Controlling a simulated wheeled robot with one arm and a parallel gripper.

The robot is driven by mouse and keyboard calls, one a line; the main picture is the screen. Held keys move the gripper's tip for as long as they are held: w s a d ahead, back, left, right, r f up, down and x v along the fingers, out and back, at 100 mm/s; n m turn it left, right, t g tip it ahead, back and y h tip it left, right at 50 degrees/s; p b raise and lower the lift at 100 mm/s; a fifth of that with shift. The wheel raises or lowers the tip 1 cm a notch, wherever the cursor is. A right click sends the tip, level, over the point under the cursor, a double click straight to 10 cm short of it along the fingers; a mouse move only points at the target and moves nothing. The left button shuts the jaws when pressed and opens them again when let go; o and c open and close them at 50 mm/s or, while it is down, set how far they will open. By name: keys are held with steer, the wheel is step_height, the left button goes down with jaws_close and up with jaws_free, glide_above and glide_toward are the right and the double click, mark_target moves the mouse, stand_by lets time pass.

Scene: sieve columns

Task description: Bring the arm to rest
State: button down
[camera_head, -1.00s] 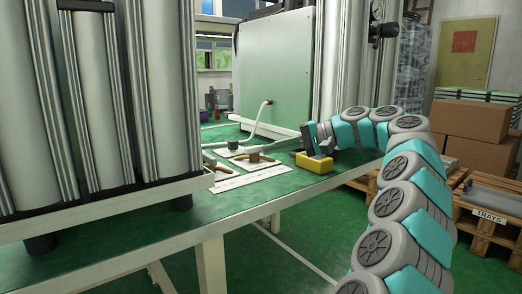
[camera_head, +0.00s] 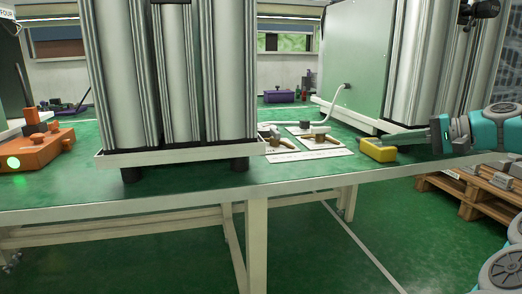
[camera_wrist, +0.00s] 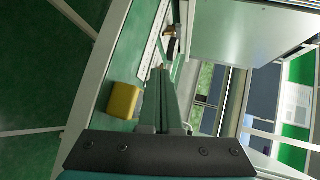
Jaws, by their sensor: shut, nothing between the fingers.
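My gripper (camera_head: 388,137) is at the right of the head view, its dark fingers pointing left over the green table (camera_head: 310,176). The fingers are together with nothing between them; they also show in the wrist view (camera_wrist: 160,75). A yellow block (camera_head: 379,152) lies on the table near its front edge, just below and in front of the fingers in the head view. In the wrist view the yellow block (camera_wrist: 124,100) is left of the fingers, apart from them. Most of my arm is cut off at the right edge.
Tall metal columns (camera_head: 180,70) stand on a pale base left of the gripper. A white strip and plates with small fittings (camera_head: 312,138) lie between. A large green cabinet (camera_head: 353,60) stands behind. An orange device (camera_head: 35,150) with a green light is at far left.

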steer(key=s+a+f+n+g+h+p, duration=0.1)
steer(key=s+a+f+n+g, duration=0.1)
steer(key=s+a, duration=0.45)
steer(key=s+a+f+n+g+h+p, duration=0.1)
steer(key=s+a+f+g, duration=0.15)
steer(key=a, duration=0.65)
steer(key=s+a+f+n+g+h+p, duration=0.1)
steer(key=s+a+n+g+p, duration=0.1)
steer(key=s+a, duration=0.45)
steer(key=s+a+f+n+g+h+p, duration=0.1)
steer(key=s+f+h, duration=0.1)
steer(key=s+f, duration=0.35)
steer(key=s+a+f+g+h, duration=0.1)
steer(key=s+a+f+h, duration=0.1)
steer(key=s+f+h, duration=0.3)
steer(key=s+d+f+h+p, duration=0.1)
steer(key=s+d+f, duration=0.3)
steer(key=s, duration=0.3)
steer(key=s+d+f+g+h+p, duration=0.1)
steer(key=s+d+f, duration=0.3)
steer(key=s, duration=0.4)
steer(key=shift+s+d+n, duration=0.2)
steer(key=shift+n, duration=0.2)
